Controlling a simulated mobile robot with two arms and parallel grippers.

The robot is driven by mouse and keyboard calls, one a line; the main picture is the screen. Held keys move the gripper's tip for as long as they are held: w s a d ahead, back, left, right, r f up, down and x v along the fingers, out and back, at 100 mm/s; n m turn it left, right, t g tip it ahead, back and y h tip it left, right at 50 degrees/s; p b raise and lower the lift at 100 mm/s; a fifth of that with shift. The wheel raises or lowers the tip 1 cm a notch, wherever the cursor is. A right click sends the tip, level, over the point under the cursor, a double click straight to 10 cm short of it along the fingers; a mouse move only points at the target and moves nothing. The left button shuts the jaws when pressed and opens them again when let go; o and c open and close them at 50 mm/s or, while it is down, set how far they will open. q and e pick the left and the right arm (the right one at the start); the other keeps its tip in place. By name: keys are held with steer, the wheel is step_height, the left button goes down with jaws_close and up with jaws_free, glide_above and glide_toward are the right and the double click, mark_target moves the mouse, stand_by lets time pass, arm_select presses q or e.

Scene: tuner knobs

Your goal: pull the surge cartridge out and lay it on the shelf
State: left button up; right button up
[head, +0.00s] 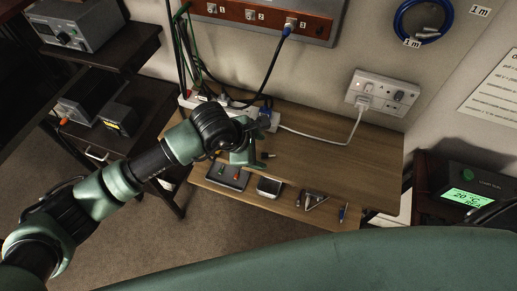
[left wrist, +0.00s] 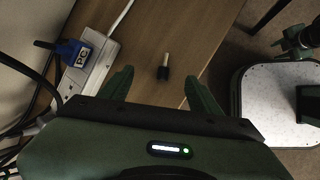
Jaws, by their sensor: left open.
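A small cartridge (left wrist: 165,66), part black and part pale, lies on the wooden shelf (left wrist: 180,28), apart from the power strip. It looks like the surge cartridge, and in the head view it seems to be the small dark piece (head: 268,155) beside my gripper. My left gripper (left wrist: 162,92) is open and empty, its two fingers spread to either side below the cartridge in the wrist view. In the head view the left gripper (head: 247,157) is over the shelf, partly hidden by its own wrist. The white power strip (left wrist: 92,68) holds a blue plug (left wrist: 75,54).
A white cable runs from the strip to a wall socket (head: 382,93). Dark cables crowd the strip's left end. A lower shelf holds a tray (head: 233,178), a white box (head: 269,187) and small tools (head: 313,201). The upper shelf's right part is clear.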

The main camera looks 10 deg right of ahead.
arm_select(q)
steer(key=b+v, duration=0.1)
steer(key=v, duration=0.7)
steer(key=shift+d, duration=0.1)
stand_by(0.4)
